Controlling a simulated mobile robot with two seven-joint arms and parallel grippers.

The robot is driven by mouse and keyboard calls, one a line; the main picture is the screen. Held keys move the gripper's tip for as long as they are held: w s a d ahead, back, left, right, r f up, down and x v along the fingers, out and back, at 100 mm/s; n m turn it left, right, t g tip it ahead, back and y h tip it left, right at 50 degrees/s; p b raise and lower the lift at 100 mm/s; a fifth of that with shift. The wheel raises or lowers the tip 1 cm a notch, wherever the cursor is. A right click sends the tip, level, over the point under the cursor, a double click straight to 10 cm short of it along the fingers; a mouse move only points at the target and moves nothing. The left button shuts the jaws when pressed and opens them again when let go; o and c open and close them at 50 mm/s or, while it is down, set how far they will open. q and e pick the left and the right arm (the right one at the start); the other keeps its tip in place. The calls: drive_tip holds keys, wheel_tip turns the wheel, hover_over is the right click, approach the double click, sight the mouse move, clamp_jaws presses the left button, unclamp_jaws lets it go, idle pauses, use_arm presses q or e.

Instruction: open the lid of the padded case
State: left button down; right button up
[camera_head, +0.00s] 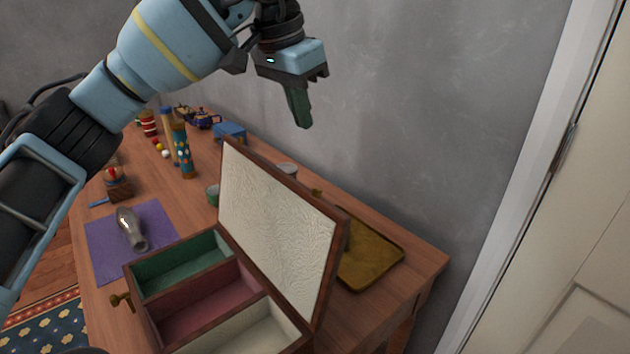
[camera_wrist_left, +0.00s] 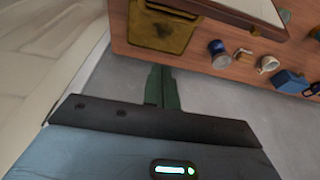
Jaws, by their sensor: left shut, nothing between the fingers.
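The padded case (camera_head: 205,240) stands on the wooden table, with green, dusky red and cream compartments showing. Its lid (camera_head: 280,222) stands raised, tilted back, with the cream padded inside facing the compartments. Part of the case also shows at the top of the left wrist view (camera_wrist_left: 240,10). My left gripper (camera_head: 303,122) is shut and empty, in the air above and behind the lid, close to the grey wall and apart from the case. Its green fingers show together in the left wrist view (camera_wrist_left: 162,85). My right gripper is not in view.
A mustard-coloured tray (camera_head: 372,252) lies behind the lid at the table's right end. A purple cloth (camera_head: 100,240) with a metallic vase (camera_head: 130,228) lies left of the case. Patterned cylinders (camera_head: 182,150), a blue box (camera_head: 231,132) and small toys stand farther back. A white door frame is at right.

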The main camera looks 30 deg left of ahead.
use_arm(q)
wheel_tip(320, 180, down, 9)
drive_tip(key=s+b, duration=0.1)
drive_tip(key=shift+a, duration=0.25)
idle(0.7)
drive_tip(key=shift+s, duration=0.1)
